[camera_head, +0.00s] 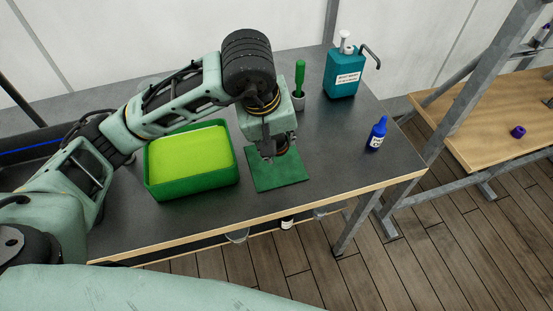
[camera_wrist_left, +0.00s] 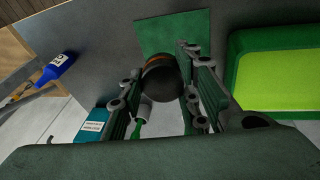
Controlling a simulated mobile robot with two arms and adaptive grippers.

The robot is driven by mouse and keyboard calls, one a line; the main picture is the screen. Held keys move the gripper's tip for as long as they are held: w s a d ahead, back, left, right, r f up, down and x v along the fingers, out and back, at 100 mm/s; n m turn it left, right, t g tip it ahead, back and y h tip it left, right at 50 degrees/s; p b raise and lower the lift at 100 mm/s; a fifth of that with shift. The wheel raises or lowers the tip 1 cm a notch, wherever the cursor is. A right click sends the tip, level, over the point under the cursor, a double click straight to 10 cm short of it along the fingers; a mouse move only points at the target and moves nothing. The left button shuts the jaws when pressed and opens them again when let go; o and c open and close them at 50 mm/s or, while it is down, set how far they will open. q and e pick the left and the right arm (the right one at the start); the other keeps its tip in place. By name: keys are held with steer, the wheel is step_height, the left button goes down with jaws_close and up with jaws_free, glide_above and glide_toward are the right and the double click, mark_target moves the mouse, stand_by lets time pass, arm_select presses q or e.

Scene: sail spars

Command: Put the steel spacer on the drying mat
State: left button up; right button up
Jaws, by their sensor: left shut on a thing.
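The drying mat is a flat dark green square (camera_head: 275,178) on the grey bench, and it also shows at the top of the left wrist view (camera_wrist_left: 172,32). My left gripper (camera_head: 276,153) points down over the back part of the mat. It is shut on a dark, rounded, shiny piece with an orange-brown band, which looks like the steel spacer (camera_wrist_left: 162,80). In the head view the fingers hide most of it. I cannot tell whether it touches the mat or hangs just above it. My right gripper is not in view.
A green tray (camera_head: 193,191) with a yellow-green inside stands left of the mat. A green-handled tool in a grey holder (camera_head: 298,102), a teal pump bottle (camera_head: 344,75) and a blue bottle (camera_head: 377,134) stand behind and right. The bench's front edge (camera_head: 330,193) is close.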

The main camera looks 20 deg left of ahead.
arm_select(q)
steer(key=d+n+g+y, duration=0.1)
steer(key=d+n, duration=0.3)
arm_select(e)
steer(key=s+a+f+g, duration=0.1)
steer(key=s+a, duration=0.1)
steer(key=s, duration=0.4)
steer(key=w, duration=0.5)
arm_select(q)
steer(key=n+g+p, duration=0.2)
steer(key=n+p, duration=0.2)
steer(key=n, duration=0.3)
glide_above(276, 161)
step_height(276, 161, down, 7)
steer(key=shift+s+r, duration=0.1)
steer(key=shift+f, duration=0.25)
step_height(276, 161, down, 3)
steer(key=shift+f+p, duration=0.1)
steer(key=shift+p, duration=0.8)
steer(key=shift+f, duration=0.4)
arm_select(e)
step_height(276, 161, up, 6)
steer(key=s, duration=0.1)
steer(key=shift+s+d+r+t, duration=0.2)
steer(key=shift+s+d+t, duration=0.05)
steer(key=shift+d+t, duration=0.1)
